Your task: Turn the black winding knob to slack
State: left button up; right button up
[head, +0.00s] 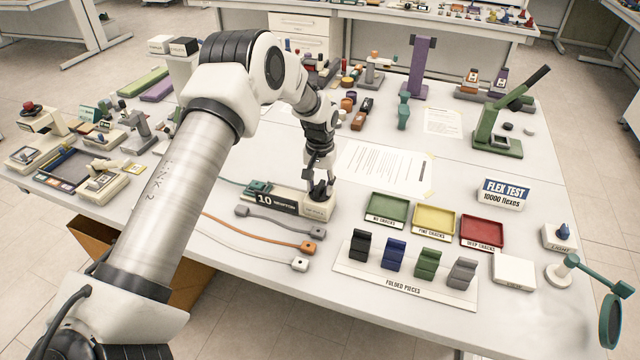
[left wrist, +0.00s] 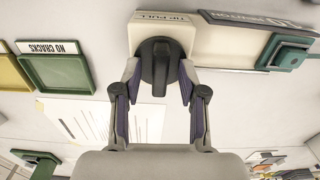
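The black winding knob (left wrist: 160,68) sits on the cream end block (left wrist: 150,25) marked "TIE PULL" in the left wrist view. Its raised bar points toward the camera's lower edge. My left gripper (left wrist: 160,75) has one finger on each side of the knob, and the fingertips appear to touch its round sides. In the head view my left gripper (head: 319,190) points down onto the block (head: 318,208), and the knob is mostly hidden by it. My right gripper is in neither view.
A dark "10 NEWTON" bar (head: 277,203) and green clamp (head: 257,187) extend left of the block. Grey and orange cables (head: 270,241) lie in front. Green (head: 387,208), yellow and red trays stand right. A paper sheet (head: 385,168) lies behind.

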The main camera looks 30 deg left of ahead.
aim_at(320, 185)
pick_arm(q)
notch_tip(320, 185, up, 12)
dwell(0.4)
dwell(0.3)
